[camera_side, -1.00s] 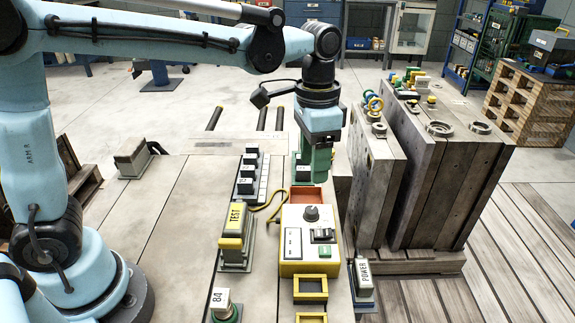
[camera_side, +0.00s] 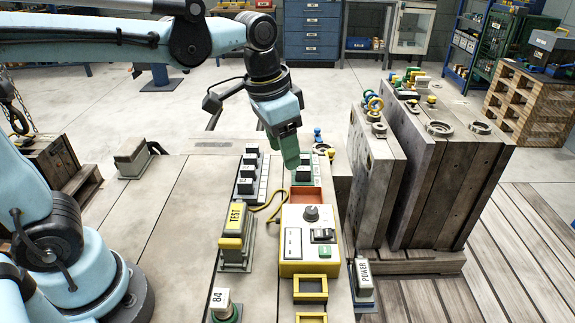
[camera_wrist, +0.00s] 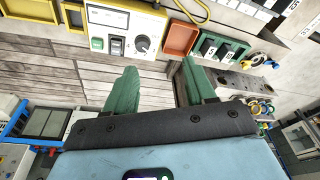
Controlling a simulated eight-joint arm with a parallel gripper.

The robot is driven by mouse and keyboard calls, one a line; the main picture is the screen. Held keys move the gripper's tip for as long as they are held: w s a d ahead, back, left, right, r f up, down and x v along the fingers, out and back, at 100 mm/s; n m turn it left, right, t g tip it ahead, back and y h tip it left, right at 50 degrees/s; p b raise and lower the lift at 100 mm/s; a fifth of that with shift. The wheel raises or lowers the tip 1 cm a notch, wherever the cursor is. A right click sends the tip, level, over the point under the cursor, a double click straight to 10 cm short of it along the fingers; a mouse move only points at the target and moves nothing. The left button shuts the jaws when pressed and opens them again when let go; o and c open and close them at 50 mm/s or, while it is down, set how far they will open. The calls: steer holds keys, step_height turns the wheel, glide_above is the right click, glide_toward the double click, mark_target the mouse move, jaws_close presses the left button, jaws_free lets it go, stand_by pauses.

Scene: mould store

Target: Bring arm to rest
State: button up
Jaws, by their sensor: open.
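My gripper (camera_side: 291,158) is in the side view, tilted, with its green fingers above the far end of the bench, close to the orange tray and the green-based block. In the wrist view my gripper (camera_wrist: 160,82) shows its two green fingers spread apart with nothing between them. My arm reaches across the top left of the side view.
The bench holds a control box (camera_side: 309,240), an orange tray (camera_side: 317,194), a TEST block (camera_side: 235,225), a row of dark switches (camera_side: 248,180) and a POWER block (camera_side: 363,278). Large mould plates (camera_side: 440,175) stand on the right. Open floor lies behind the bench.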

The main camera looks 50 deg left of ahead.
steer(key=s+a+f+n+t, duration=0.1)
steer(key=s+a, duration=0.1)
steer(key=s+a+f+n+t, duration=0.1)
steer(key=s+a, duration=0.1)
steer(key=s+a+f+n+t, duration=0.1)
steer(key=s+a+t, duration=0.1)
steer(key=shift+f, duration=0.35)
steer(key=shift+s+a+f+n+t+y, duration=0.2)
steer(key=shift+a+f+n+t+y, duration=0.1)
steer(key=shift+n+t, duration=0.1)
